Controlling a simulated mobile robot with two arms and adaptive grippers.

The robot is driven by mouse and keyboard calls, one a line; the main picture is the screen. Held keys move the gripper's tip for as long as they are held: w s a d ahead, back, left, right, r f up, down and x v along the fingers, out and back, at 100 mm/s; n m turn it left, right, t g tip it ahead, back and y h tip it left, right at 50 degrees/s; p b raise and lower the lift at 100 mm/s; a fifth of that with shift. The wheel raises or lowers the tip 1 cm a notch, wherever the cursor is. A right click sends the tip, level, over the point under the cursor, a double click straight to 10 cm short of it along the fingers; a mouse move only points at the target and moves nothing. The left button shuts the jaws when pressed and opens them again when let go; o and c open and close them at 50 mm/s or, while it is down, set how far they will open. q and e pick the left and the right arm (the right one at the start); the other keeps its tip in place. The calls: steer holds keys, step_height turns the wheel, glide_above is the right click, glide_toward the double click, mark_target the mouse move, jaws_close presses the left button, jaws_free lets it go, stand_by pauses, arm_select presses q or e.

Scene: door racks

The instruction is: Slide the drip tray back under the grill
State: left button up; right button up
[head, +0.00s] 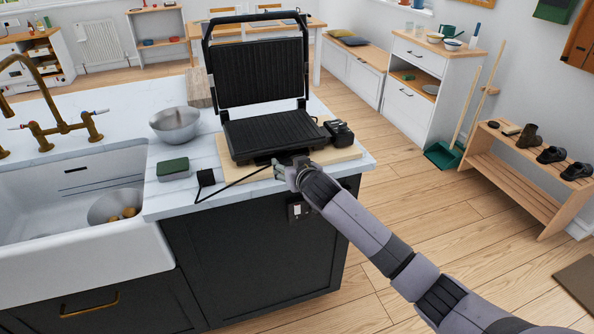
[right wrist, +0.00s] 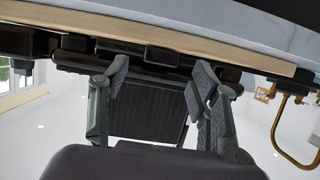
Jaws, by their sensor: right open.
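The black contact grill (head: 265,133) stands on a wooden board (head: 225,155) at the counter's corner, its ribbed lid raised. My right gripper (head: 289,165) is at the grill's front edge, open. In the right wrist view, which looks upside down, its two fingers (right wrist: 162,76) are spread apart with nothing held between them. A dark bar with a small raised block, apparently the drip tray (right wrist: 162,55), lies low on the grill's front between the fingers. I cannot tell whether the fingers touch it. In the head view my gripper mostly hides this part. My left gripper is not in view.
The sink (head: 75,215) is at left.

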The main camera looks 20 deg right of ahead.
steer(key=v, duration=1.1)
steer(key=shift+s, duration=0.15)
steer(key=s+d+f+g+h, duration=0.1)
steer(key=s+d+f+g, duration=0.1)
steer(key=f, duration=1)
steer(key=s+d+f+g, duration=0.2)
steer(key=f, duration=1)
steer(key=s+d+f+g, duration=0.1)
steer(key=s+f, duration=0.4)
steer(key=f, duration=0.3)
steer(key=s+f+g, duration=0.1)
steer(key=s+f, duration=0.4)
steer(key=f, duration=0.3)
steer(key=s+f+n+g, duration=0.1)
steer(key=s+f+g, duration=0.1)
steer(key=s+f, duration=0.65)
steer(key=s+f+g, duration=0.2)
steer(key=s+f, duration=0.4)
steer(key=s, duration=0.6)
steer(key=s+a+f+g, duration=0.1)
steer(key=s+f, duration=0.2)
steer(key=s, duration=0.7)
steer(key=s+f+n+g, duration=0.1)
steer(key=s+f, duration=0.2)
steer(key=s, duration=0.8)
steer(key=shift+a+g, duration=0.3)
steer(key=shift+a, duration=0.1)
steer(key=shift+f, duration=0.1)
steer(key=shift+c, duration=0.2)
